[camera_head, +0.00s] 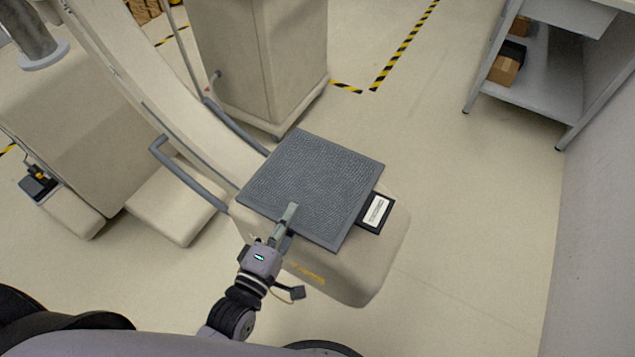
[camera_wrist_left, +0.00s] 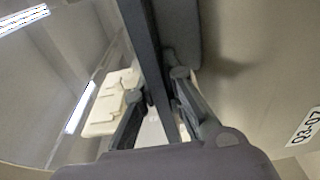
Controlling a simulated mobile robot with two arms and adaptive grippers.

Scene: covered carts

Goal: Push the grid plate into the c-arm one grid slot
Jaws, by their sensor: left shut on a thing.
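The grid plate (camera_head: 318,183) is a flat, dark grey, textured square. In the head view it lies over the top of the beige c-arm detector housing (camera_head: 375,265). My left gripper (camera_head: 288,218) is at the plate's near edge, shut on it, with one finger over its top face. In the left wrist view the plate shows edge-on as a dark bar (camera_wrist_left: 143,45) running between the fingers (camera_wrist_left: 160,110). The grid slot is hidden, apparently under the plate. My right gripper is in neither view.
A black frame with a white label (camera_head: 376,211) sticks out at the housing's right side. Grey handles (camera_head: 188,185) flank the c-arm's curved arm (camera_head: 165,105). A beige cabinet (camera_head: 262,60) stands behind. A shelf with boxes (camera_head: 535,85) is at far right. The floor between is clear.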

